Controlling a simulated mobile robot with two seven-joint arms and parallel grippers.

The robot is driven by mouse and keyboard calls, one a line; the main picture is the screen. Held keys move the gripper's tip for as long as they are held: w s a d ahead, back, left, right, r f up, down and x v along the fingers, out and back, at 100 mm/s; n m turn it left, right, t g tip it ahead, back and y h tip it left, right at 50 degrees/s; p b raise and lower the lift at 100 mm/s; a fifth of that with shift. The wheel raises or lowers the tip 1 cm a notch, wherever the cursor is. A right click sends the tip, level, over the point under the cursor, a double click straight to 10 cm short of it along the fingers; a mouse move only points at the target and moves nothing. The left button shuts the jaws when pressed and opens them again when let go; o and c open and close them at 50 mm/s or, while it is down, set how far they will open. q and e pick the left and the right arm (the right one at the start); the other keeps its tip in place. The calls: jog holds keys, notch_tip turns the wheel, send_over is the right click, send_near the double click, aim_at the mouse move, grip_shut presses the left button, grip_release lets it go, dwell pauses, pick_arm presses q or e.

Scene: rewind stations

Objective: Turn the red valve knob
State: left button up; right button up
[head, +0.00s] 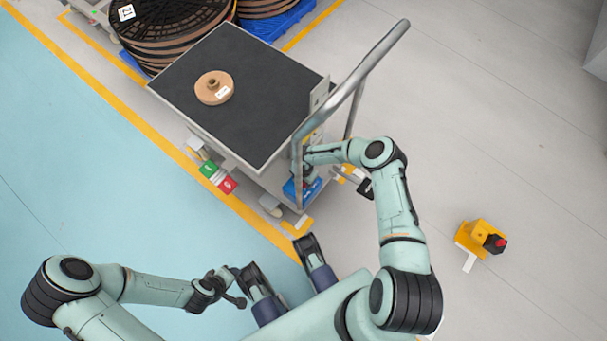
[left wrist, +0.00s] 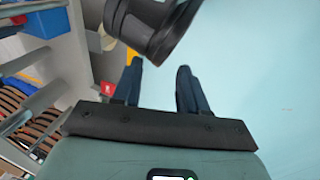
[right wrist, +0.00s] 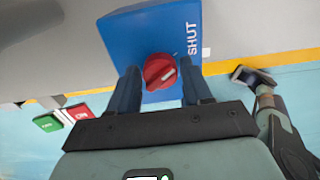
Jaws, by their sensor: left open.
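The red valve knob (right wrist: 159,71), with a white mark on its face, is mounted on a blue box (right wrist: 150,35) lettered "SHUT" in the right wrist view. My right gripper (right wrist: 162,86) is open, with one finger on each side of the knob. Gaps show between the fingers and the knob; I cannot tell how deep it sits between them. In the head view the blue box (head: 291,189) is low at the cart's handle end, and my right gripper mostly hides the knob. My left gripper (head: 238,287) is open and empty, as the left wrist view (left wrist: 158,82) also shows.
A cart (head: 250,95) with a dark top carries a cardboard-coloured reel (head: 214,88). Its grey tube handle (head: 362,75) rises beside my right arm. Green (head: 208,169) and red (head: 227,185) tags are at its side. A yellow box (head: 472,238) stands on open floor at right.

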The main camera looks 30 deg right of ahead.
jog(key=c, duration=0.6)
pick_arm(q)
jog(key=shift+f, duration=0.1)
